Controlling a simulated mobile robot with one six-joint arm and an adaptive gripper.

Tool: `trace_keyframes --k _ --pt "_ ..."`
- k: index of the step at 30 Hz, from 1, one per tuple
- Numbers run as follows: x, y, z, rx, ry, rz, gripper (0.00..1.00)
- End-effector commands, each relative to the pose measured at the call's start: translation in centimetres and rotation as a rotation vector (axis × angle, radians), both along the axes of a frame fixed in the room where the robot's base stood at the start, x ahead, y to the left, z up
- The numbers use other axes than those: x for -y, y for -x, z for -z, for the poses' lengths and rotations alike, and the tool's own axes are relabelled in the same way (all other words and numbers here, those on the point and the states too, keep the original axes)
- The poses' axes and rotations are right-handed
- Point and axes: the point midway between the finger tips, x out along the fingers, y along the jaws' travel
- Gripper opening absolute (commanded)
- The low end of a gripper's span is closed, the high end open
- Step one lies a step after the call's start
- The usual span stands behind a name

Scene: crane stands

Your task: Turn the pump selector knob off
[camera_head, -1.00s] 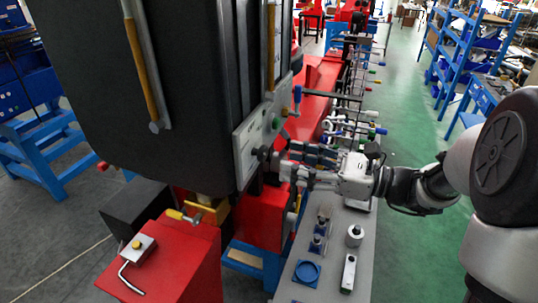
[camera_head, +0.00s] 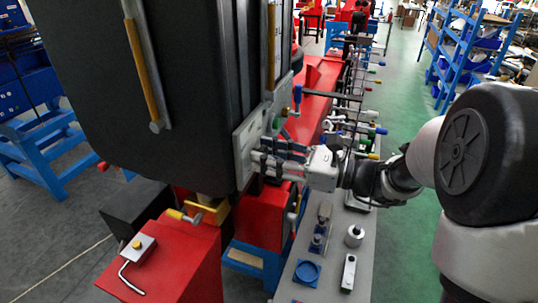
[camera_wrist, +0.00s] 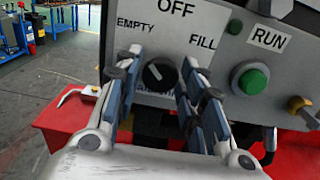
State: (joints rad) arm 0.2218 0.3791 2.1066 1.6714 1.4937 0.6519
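The black round selector knob (camera_wrist: 159,74) sits on a grey panel (camera_wrist: 228,45) in the wrist view. Its white mark points up and left, toward the EMPTY label. OFF is printed above, FILL to the right, and the label below is partly hidden. My gripper (camera_wrist: 161,68) is open, with one finger on each side of the knob and a visible gap to it on both sides. In the head view my gripper (camera_head: 262,161) is at the face of the panel (camera_head: 241,152), and the knob is hidden behind the fingers.
A green RUN button (camera_wrist: 252,80) and a yellow-brown knob (camera_wrist: 299,105) lie right of the selector. A large black cabinet (camera_head: 190,80) stands left of the panel. Below my arm is a grey bench (camera_head: 330,262) with several small fixtures. A red stand (camera_head: 170,262) is at front left.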

Motion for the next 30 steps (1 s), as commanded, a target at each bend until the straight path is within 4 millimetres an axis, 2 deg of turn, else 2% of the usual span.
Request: trace_keyframes --k 2,12,22,30 --pt "0.01 0.0 0.0 0.0 0.0 0.0 0.29" --pt "0.01 0.0 0.0 0.0 0.0 0.0 0.07" --pt "0.02 0.02 -0.25 -0.054 -0.019 0.0 0.06" --pt "0.0 0.06 -0.53 -0.226 -0.081 0.0 0.06"
